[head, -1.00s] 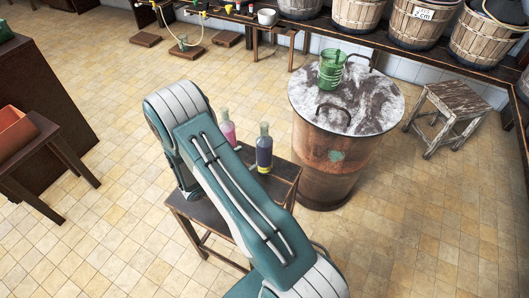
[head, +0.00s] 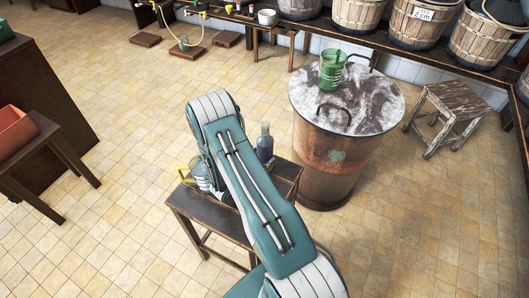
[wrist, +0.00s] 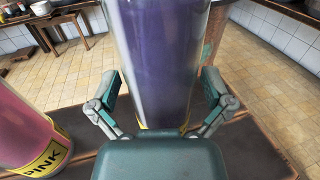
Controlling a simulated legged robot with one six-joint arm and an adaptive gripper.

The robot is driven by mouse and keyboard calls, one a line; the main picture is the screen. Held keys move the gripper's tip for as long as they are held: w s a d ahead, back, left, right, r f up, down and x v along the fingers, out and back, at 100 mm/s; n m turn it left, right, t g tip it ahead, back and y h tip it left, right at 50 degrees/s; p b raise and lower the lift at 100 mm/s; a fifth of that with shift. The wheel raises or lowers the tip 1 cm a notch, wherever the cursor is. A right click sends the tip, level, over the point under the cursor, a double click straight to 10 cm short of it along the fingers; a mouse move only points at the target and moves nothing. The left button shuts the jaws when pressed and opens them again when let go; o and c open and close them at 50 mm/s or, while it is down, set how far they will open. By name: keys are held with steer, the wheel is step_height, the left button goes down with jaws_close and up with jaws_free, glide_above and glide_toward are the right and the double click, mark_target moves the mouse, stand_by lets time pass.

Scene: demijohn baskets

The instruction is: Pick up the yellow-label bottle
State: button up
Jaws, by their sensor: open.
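A bottle of dark purple liquid (wrist: 160,60) stands upright close in front of the wrist camera, with a yellow band at its lower edge. In the head view this bottle (head: 265,143) stands on a dark wooden table (head: 192,210), its lower part hidden by my arm. My gripper (wrist: 161,95) is open, with one finger on each side of the purple bottle; I cannot tell whether they touch it. A pink bottle (wrist: 35,130) with a yellow label reading "PINK" is at the left in the wrist view. My arm hides the gripper in the head view.
A marble-topped barrel (head: 330,155) with a green glass vessel (head: 331,72) is close behind the table. A stool (head: 455,103) stands right.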

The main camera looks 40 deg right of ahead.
mark_target(268, 143)
steer(key=shift+w+d, duration=0.2)
steer(key=shift+d, duration=1.05)
steer(key=c, duration=1.1)
steer(key=shift+r, duration=0.15)
steer(key=shift+r, duration=1.3)
steer(key=shift+a+r, duration=0.15)
steer(key=shift+r, duration=0.15)
steer(key=s+a+r, duration=0.1)
steer(key=a+r, duration=0.1)
steer(key=r, duration=0.1)
steer(key=s+r, duration=0.1)
steer(key=shift+s+a+r, duration=0.25)
steer(key=shift+s+a, duration=0.05)
steer(key=shift+a, duration=0.1)
steer(key=shift+s+a+r, duration=1.1)
steer(key=shift+s+a, duration=0.05)
steer(key=shift+a, duration=0.1)
steer(key=shift+s+a+r, duration=0.5)
steer(key=shift+s+a, duration=0.25)
steer(key=shift+a, duration=0.05)
steer(key=shift+s+a+r, duration=0.45)
steer(key=shift+s+a, duration=0.3)
steer(key=shift+a, duration=0.05)
steer(key=shift+s+a+r, duration=0.5)
steer(key=shift+s+a, duration=0.25)
steer(key=shift+a, duration=0.05)
